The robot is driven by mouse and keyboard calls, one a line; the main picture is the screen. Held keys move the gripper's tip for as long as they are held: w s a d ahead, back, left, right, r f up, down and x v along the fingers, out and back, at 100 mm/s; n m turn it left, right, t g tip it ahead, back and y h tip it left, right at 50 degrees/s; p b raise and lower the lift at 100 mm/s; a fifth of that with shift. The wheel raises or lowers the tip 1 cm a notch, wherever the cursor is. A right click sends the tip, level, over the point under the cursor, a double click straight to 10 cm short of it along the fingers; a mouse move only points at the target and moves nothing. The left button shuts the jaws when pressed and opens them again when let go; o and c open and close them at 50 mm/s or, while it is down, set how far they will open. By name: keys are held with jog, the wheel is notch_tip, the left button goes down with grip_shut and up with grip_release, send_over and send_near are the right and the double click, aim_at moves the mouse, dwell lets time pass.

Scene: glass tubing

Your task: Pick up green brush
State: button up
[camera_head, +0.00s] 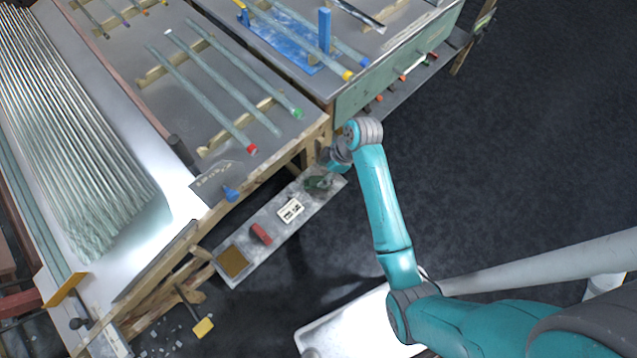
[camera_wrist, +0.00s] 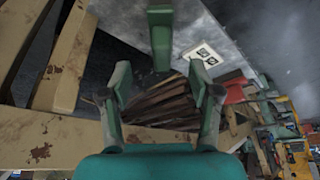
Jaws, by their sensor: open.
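The green brush (camera_head: 318,183) appears as a small dark green shape at the upper right end of a narrow grey shelf in the head view. Its outline is hard to make out. My gripper (camera_head: 336,164) hangs just beside and above it, and part of the gripper is hidden by my arm. In the wrist view my gripper (camera_wrist: 163,82) has its left and right fingers spread apart, with no object clearly held. A green upright shape stands above them at the top middle; I cannot tell whether it is another finger or the brush.
The shelf also bears a white marked card (camera_head: 290,210), a red block (camera_head: 261,234) and a yellow-brown pad (camera_head: 233,262). A wooden-framed bench (camera_head: 228,100) with glass tubes stands close above it. Dark floor (camera_head: 540,130) lies open to the right.

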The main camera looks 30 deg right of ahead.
aim_at(314, 184)
jog(key=shift+x, duration=4.35)
jog(key=shift+s, duration=0.15)
grip_shut()
